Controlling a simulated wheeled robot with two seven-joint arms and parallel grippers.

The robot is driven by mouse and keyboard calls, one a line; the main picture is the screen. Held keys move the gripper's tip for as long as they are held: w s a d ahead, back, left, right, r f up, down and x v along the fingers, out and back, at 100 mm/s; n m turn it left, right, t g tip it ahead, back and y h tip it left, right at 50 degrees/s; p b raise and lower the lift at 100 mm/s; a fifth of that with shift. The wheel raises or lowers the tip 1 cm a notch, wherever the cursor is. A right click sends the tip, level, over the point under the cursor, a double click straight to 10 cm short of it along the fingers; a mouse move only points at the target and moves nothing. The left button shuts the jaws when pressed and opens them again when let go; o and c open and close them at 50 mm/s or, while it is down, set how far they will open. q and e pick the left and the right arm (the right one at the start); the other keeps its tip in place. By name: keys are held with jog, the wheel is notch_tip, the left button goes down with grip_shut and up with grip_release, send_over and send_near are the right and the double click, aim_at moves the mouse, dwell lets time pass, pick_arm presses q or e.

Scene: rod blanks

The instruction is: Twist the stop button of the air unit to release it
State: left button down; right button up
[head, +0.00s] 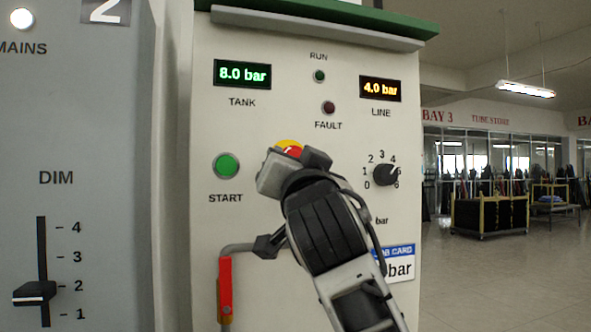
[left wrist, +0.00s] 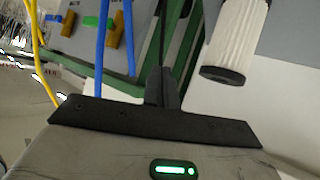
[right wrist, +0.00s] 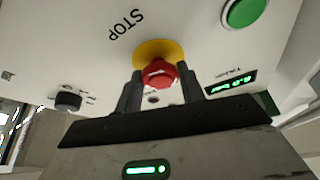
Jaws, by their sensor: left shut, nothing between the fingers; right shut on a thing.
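In the head view only a bit of the red button (head: 293,152) and the yellow plate (head: 287,144) shows behind my right gripper (head: 296,162). The air unit's panel (head: 215,130) reads 8.0 bar tank and 4.0 bar line. My left gripper (left wrist: 162,88) is shut and empty, away from the panel; the head view does not show it.
A green START button (head: 226,166) is left of the stop button and a black knob (head: 386,174) right of it. A red-handled lever (head: 225,288) is below. In the left wrist view, a white cylinder (left wrist: 235,38) and blue hoses (left wrist: 100,45) are near my left gripper.

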jog(key=shift+m+h, duration=0.4)
jog(key=shift+m, duration=0.4)
jog(key=shift+r, duration=0.1)
jog(key=o, duration=0.8)
jog(key=shift+w, duration=0.1)
jog(key=shift+o, duration=0.9)
jog(key=shift+w+a, duration=0.1)
jog(key=shift+w, duration=0.05)
